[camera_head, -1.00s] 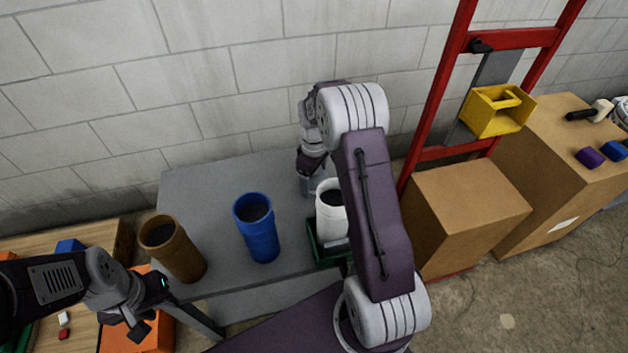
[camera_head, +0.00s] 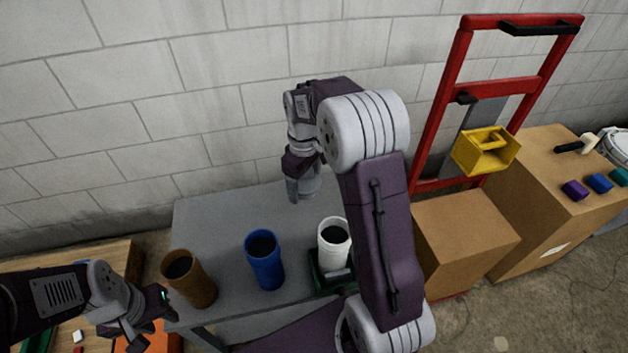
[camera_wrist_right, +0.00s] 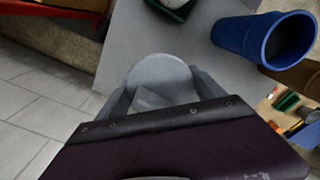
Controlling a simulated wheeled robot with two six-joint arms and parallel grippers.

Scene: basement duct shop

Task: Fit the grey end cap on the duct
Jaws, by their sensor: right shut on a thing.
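My right gripper (camera_head: 302,180) is shut on the grey end cap (camera_head: 311,182), above the back of the grey table, behind and left of the white tube. In the right wrist view the round cap (camera_wrist_right: 160,72) sits between the two fingers. Three upright, open-topped tubes could be the duct; I cannot tell which: a brown one (camera_head: 195,285), a blue one (camera_head: 266,268) and a white one (camera_head: 334,250). The blue tube (camera_wrist_right: 250,38) also shows in the right wrist view. My left gripper (camera_head: 150,318) appears open and empty, left of the brown tube.
The white tube stands in a green tray (camera_head: 322,288) on the grey table (camera_head: 215,225). A red hand truck (camera_head: 440,100) with a yellow holder (camera_head: 487,152) and cardboard boxes (camera_head: 465,235) stand at the right. A block wall is behind. A wooden surface (camera_head: 100,262) is at left.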

